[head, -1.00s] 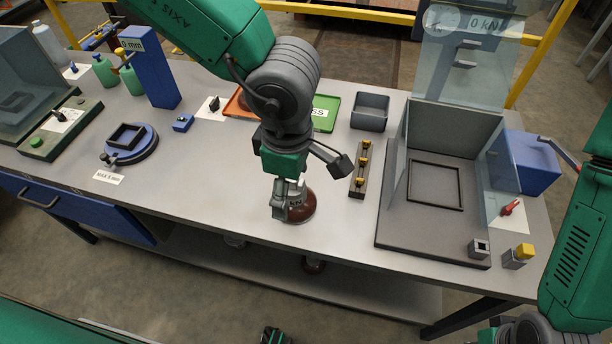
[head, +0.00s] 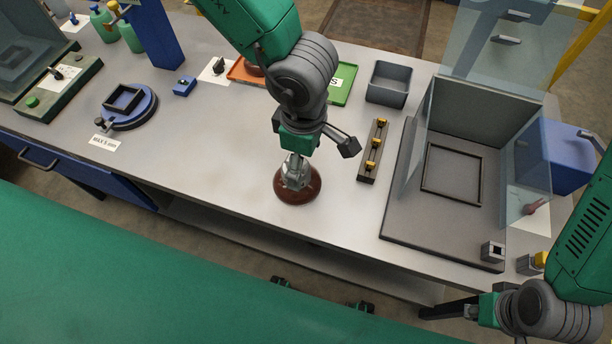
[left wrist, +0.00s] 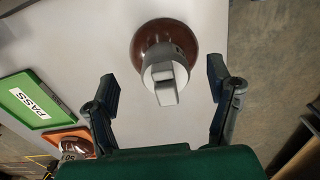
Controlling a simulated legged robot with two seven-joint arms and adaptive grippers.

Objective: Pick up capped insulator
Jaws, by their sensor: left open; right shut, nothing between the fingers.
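The capped insulator (head: 299,190) has a round red-brown body and a grey metal cap. It stands on the grey table, near its front edge. In the left wrist view, the insulator (left wrist: 153,32) is at top centre, its cap towards the camera. My left gripper (head: 312,136) is over the insulator in the head view and partly hides it. In the left wrist view, the open fingers of my left gripper (left wrist: 162,80) stand either side of the cap, with gaps and no visible contact. My right gripper (head: 473,311) is shut and empty at the lower right, away from the insulator.
A dark rack with yellow pieces (head: 374,150) stands right of my left gripper. Further right is a clear-walled test enclosure (head: 400,236). Behind are a grey bin (head: 389,84), a green PASS tray (head: 343,82) and an orange tray (head: 240,73). The table left of the insulator is clear.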

